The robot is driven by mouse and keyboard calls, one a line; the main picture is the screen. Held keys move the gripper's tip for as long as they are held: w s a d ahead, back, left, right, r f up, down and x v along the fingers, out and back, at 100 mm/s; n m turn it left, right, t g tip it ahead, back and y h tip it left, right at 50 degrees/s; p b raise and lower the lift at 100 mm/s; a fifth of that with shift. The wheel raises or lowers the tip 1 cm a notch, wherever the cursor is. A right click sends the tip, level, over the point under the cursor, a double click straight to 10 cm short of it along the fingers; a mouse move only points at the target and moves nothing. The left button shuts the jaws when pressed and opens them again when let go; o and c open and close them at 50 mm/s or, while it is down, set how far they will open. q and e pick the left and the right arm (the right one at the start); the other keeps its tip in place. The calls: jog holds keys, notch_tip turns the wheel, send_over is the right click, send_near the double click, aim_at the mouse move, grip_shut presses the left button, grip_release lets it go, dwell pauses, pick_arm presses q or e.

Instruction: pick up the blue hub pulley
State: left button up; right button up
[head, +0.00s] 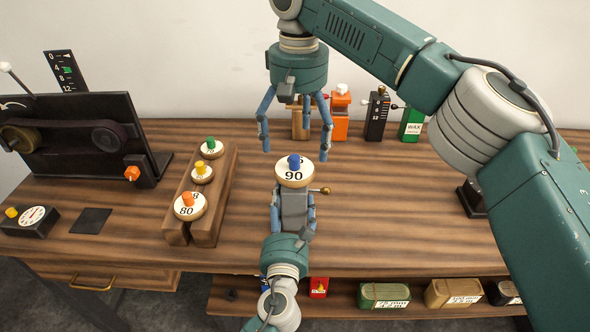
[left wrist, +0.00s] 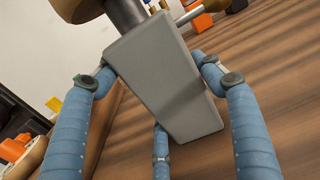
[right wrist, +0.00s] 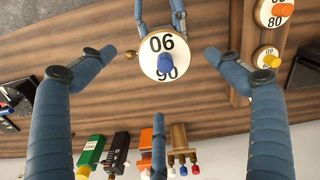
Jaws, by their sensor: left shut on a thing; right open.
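The blue hub pulley (head: 294,172) is a pale disc marked 90 with a blue knob. It sits on top of a grey block (head: 294,207) with a small side lever (head: 321,190). My left gripper (head: 293,203) is shut on the grey block, which fills the left wrist view (left wrist: 165,85). My right gripper (head: 296,142) is open and empty, pointing down above the pulley. In the right wrist view the pulley (right wrist: 163,50) lies between and beyond the spread fingers, with no contact visible.
A wooden rack (head: 224,190) left of the pulley holds green, yellow and orange hub pulleys. A black machine (head: 85,115) stands further left, with a gauge box (head: 32,219) in front. Orange, black and green items (head: 411,123) line the back. The tabletop right of the pulley is mostly clear.

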aim_at(295, 156)
jog(key=shift+a+f, duration=0.2)
jog(key=shift+f, duration=1.5)
jog(key=shift+a+f, duration=0.15)
jog(key=shift+f, duration=1.55)
jog(key=c, duration=1.6)
